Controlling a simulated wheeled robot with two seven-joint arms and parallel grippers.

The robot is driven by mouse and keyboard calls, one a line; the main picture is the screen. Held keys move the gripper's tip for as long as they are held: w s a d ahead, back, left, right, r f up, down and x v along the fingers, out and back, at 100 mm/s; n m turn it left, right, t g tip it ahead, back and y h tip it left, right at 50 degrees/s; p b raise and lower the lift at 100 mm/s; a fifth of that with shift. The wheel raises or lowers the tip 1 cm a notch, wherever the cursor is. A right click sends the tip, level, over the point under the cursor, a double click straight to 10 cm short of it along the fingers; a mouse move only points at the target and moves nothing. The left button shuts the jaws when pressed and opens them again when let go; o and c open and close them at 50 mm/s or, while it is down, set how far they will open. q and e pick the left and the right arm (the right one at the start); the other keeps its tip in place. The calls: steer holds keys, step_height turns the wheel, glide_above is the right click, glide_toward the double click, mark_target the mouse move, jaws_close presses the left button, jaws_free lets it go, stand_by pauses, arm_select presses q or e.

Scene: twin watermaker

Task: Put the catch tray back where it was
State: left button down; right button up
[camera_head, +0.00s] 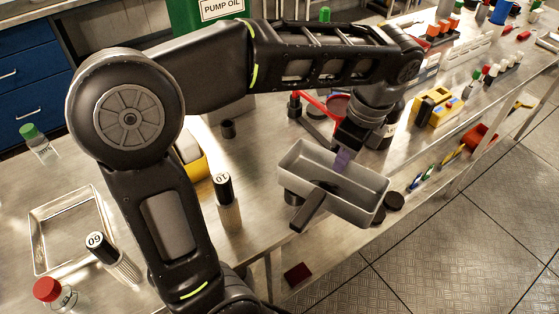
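The catch tray (365,205), a grey open rectangular box, is at the front edge of the steel bench, partly overhanging it and slightly tilted in the picture. My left gripper (343,160) comes down on its far wall, with a purplish finger inside the tray. It appears shut on that wall; the other finger is hidden. Whether the tray touches the bench is unclear. My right gripper is not in view.
A shallow metal tray (40,262) lies at left, near bottles labelled 09 (118,264) and 10 (229,208). A red-handled item (318,105) and a yellow device (436,107) stand behind and right. Dark discs (393,201) lie below the tray's right end.

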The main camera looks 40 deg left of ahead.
arm_select(q)
steer(key=shift+a, duration=0.1)
steer(key=w+a+p, duration=0.1)
steer(key=a, duration=0.4)
steer(key=w+a+f+p, duration=0.1)
steer(key=w+a, duration=0.1)
steer(key=a, duration=0.4)
steer(key=w+a+f+p, duration=0.1)
steer(key=w+a, duration=0.1)
steer(key=a, duration=0.4)
steer(key=shift+a+f, duration=0.1)
steer(key=shift+f, duration=0.1)
step_height(320, 180, down, 5)
steer(key=shift+r, duration=0.2)
